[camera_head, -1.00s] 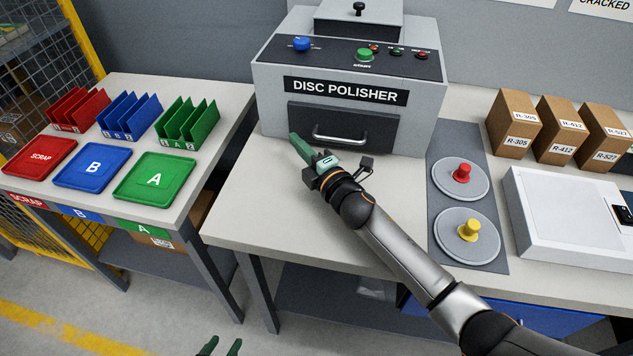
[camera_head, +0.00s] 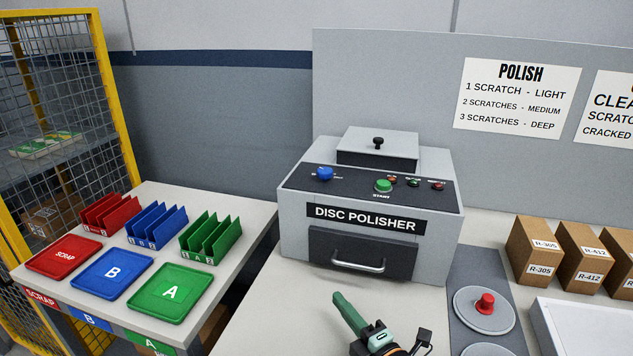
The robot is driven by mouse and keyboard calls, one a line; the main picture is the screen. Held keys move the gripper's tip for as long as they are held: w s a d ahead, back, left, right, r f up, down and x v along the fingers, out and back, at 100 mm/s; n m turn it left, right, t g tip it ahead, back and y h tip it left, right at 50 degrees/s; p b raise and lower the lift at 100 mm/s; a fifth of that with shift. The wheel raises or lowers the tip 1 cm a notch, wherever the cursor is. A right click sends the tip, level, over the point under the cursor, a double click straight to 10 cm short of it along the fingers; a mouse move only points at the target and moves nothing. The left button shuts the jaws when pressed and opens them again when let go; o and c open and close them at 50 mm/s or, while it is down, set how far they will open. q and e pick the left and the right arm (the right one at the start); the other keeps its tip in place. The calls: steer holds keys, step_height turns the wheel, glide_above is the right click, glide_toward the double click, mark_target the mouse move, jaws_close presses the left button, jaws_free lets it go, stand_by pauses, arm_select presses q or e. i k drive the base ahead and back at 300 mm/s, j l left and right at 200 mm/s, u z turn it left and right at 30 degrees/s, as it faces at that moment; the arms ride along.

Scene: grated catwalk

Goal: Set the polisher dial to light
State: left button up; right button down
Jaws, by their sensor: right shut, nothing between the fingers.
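The disc polisher (camera_head: 295,226) is a grey box at the back of the bench, with a dark sloped control panel on top. Its blue dial (camera_head: 324,173) sits at the panel's left; the small markings around it are too small to read. The green start button (camera_head: 383,186) is right of the dial. The drawer with a silver handle (camera_head: 358,265) is closed. My right gripper (camera_head: 338,298), with green fingers, is shut and empty. It is in front of and below the polisher, apart from the dial. My left gripper is not in view.
A wall sign (camera_head: 518,95) reads one scratch light, two medium, three deep. Red, blue and green trays (camera_head: 172,320) and racks stand on the left table. A disc pad with a red knob (camera_head: 485,330) and boxes (camera_head: 536,250) are at right.

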mark_target(326, 173)
steer(key=k+l, duration=0.65)
steer(key=k, duration=0.2)
